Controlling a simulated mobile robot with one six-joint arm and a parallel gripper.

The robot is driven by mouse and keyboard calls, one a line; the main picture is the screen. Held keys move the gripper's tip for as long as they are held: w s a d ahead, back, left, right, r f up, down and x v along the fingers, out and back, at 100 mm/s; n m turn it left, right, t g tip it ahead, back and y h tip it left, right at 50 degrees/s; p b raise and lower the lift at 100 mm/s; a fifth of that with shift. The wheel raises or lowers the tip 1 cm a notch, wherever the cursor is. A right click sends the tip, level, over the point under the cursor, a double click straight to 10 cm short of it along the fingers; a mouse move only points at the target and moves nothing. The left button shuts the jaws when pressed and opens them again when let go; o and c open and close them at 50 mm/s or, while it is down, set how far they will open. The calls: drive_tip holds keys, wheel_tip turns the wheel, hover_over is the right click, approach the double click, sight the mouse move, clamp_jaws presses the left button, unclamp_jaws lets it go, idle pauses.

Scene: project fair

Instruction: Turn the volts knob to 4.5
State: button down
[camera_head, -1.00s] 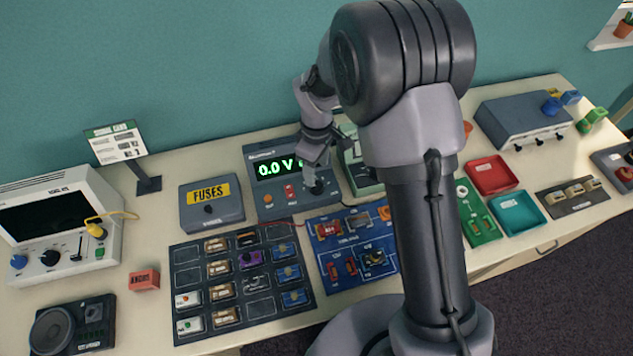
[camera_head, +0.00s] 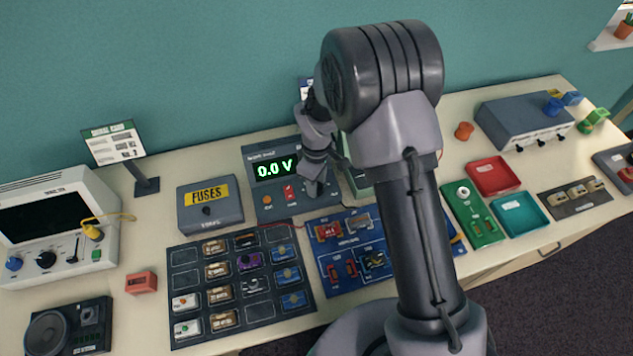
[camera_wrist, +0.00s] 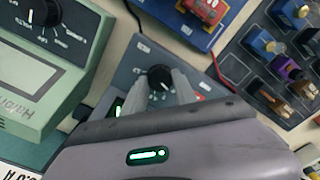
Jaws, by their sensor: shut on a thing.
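The grey power supply (camera_head: 255,202) stands on the table against the wall, and its green display (camera_head: 274,168) reads 0.0 V. My gripper (camera_head: 315,188) is at the right part of its front panel, hiding the knob there in the head view. In the wrist view, the black volts knob (camera_wrist: 160,77) with a white pointer mark sits between the two finger tips of my gripper (camera_wrist: 162,85). The fingers are shut on it. The scale marks around the knob are too small to read.
A grey FUSES box (camera_head: 210,205) stands to the left of the supply. A dark tray of parts (camera_head: 183,257) and a blue board (camera_head: 325,262) lie in front. A green meter (camera_wrist: 50,75) with its own dial is close beside my gripper.

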drive_tip(key=shift+m, duration=0.3)
drive_tip(key=m+b, duration=0.2)
drive_tip(key=m, duration=0.3)
drive_tip(key=shift+f+m+b, duration=0.1)
drive_tip(key=shift+m+b, duration=0.2)
drive_tip(key=shift+b, duration=0.05)
drive_tip(key=m+b, duration=0.2)
drive_tip(key=m, duration=0.3)
drive_tip(key=shift+m, duration=0.4)
drive_tip(key=c, duration=1)
unclamp_jaws()
wheel_tip(320, 180, up, 18)
drive_tip(key=p, duration=0.4)
drive_tip(key=shift+f, duration=0.2)
